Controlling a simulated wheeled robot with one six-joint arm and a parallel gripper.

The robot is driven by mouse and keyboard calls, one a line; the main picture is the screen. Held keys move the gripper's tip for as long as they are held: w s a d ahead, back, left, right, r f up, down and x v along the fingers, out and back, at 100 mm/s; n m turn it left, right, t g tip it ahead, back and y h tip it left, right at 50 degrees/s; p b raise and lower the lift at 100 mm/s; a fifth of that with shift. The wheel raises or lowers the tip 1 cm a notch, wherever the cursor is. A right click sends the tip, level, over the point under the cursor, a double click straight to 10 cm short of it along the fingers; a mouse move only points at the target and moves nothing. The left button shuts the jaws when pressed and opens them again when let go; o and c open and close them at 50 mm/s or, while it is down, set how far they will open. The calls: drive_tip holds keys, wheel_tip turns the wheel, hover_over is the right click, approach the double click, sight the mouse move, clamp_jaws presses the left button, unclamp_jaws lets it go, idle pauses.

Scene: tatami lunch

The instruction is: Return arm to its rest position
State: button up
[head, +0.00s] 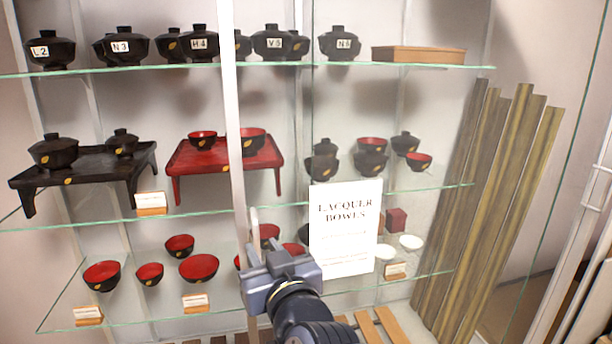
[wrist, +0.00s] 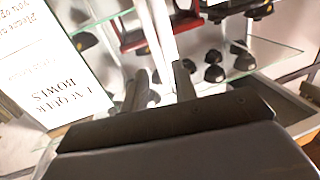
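My gripper (head: 258,240) is in front of the glass display case, at the height of its lower shelves. It is beside the lower left edge of the white "LACQUER BOWLS" sign (head: 345,228). In the wrist view my gripper (wrist: 160,82) has its two dark fingers apart, with nothing seen between them but the case behind. The sign shows there upside down at the left (wrist: 50,75). The gripper hides part of the lowest shelf in the head view. Whether it touches the glass or the sign cannot be told.
A white upright post (head: 232,110) stands just behind the gripper. Glass shelves hold lidded black bowls, a black tray table (head: 90,165), a red tray table (head: 187,157) and red-lined bowls (head: 198,268). Bamboo-like slats (head: 485,200) lean at the right. Wooden slats (head: 390,325) lie below.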

sight(256, 239)
drive_tip(key=x, duration=0.5)
drive_tip(key=shift+w, duration=0.1)
drive_tip(key=shift+a, duration=0.1)
drive_tip(key=shift+r, duration=0.1)
